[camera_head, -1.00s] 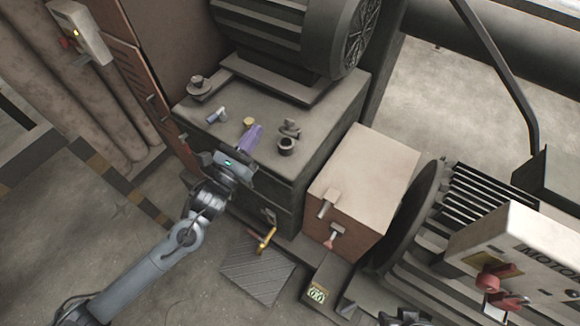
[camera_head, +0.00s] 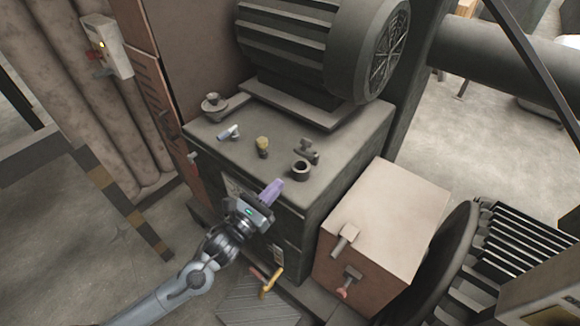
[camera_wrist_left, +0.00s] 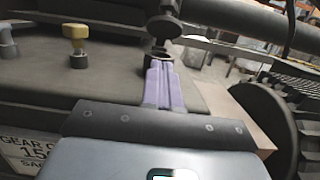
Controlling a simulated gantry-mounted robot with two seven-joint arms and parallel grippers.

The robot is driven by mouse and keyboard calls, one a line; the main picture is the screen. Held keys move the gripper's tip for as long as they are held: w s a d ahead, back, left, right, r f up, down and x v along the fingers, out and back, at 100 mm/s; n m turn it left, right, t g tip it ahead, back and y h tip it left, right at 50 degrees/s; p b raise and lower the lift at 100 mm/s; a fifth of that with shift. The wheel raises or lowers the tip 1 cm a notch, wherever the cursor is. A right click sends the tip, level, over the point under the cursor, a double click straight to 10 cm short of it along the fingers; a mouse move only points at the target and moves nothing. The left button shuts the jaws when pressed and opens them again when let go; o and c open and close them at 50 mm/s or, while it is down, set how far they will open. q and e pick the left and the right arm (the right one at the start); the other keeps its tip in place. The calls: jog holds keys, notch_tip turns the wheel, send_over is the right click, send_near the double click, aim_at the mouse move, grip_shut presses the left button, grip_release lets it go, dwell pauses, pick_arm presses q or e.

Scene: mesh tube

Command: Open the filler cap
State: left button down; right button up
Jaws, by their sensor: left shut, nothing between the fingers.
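On top of the grey gear box (camera_head: 225,150) stands a short dark filler neck (camera_head: 300,171) with an open round mouth. A dark piece that looks like the filler cap (camera_head: 307,150) stands just behind it, tilted up off the mouth. In the left wrist view the cap (camera_wrist_left: 163,27) shows as a dark disc above the neck (camera_wrist_left: 160,54). My left gripper (camera_head: 274,189) has its purple fingers shut and empty, in front of and left of the neck near the box's front edge. The fingers (camera_wrist_left: 163,85) hide part of the neck in the wrist view. My right gripper is out of view.
A yellow-topped plug (camera_head: 262,143), a pale-handled fitting (camera_head: 229,132) and a round fitting (camera_head: 214,103) stand left on the box top. A large motor (camera_head: 310,45) rises behind. A pale brown box (camera_head: 385,215) stands right. A yellow lever (camera_head: 271,283) is low in front.

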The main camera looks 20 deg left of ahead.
aim_at(306, 147)
pick_arm(q)
jog(key=x, duration=0.2)
jog(key=r+x, duration=0.1)
jog(key=x, duration=0.2)
jog(key=shift+w+d+r+b, duration=0.1)
jog(key=shift+w+b, duration=0.05)
jog(key=shift+b, duration=0.2)
jog(key=shift+w+d+r, duration=0.15)
jog(key=shift+w+r, duration=0.4)
jog(key=shift+r, duration=0.35)
